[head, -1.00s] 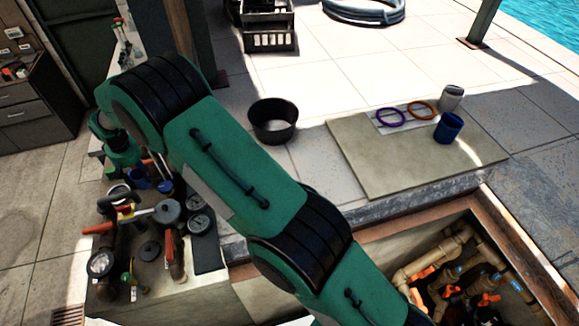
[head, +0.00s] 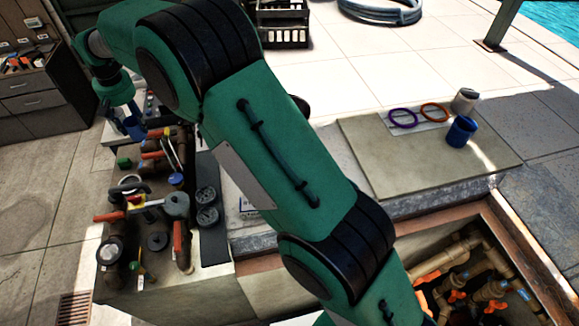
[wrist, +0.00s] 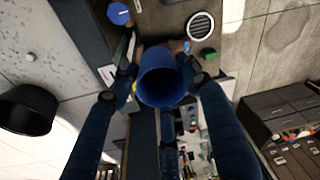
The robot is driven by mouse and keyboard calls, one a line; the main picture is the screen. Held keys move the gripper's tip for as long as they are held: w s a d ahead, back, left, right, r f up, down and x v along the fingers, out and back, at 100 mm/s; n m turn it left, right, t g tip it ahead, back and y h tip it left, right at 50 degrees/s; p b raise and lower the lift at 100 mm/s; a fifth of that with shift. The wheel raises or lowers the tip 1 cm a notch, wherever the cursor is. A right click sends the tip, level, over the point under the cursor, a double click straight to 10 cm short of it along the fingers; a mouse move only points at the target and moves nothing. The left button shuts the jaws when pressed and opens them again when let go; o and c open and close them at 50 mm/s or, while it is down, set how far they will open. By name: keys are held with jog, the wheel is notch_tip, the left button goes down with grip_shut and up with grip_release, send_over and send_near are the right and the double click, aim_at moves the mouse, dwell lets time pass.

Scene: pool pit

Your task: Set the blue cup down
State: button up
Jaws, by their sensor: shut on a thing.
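My gripper (head: 123,108) is at the upper left of the head view, over the far part of the pipe-fitting bench. It is shut on a blue cup (head: 134,128), held clear above the fittings. A second blue cup (head: 461,132) stands on the pale slab (head: 390,165) at the right, far from my gripper.
The bench (head: 150,285) carries gauges, red-handled valves and pipes. The slab also holds a purple ring (head: 403,118), an orange ring (head: 434,112) and a grey canister (head: 465,100). An open pit with pipes (head: 480,275) lies in front.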

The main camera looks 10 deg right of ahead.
jog(key=s+d+r+m+h, duration=0.15)
jog(key=d+m, duration=0.55)
jog(key=d, duration=3.6)
jog(key=s+d+f+m, duration=0.1)
jog(key=s+d+m, duration=0.1)
jog(key=s+d, duration=0.45)
jog(key=s+d+f+m, duration=0.1)
jog(key=s+d, duration=0.3)
jog(key=d, duration=0.6)
notch_tip(320, 180, down, 11)
jog(key=shift+w+a+r, duration=0.15)
jog(key=shift+w, duration=0.2)
jog(key=shift+f, duration=3.1)
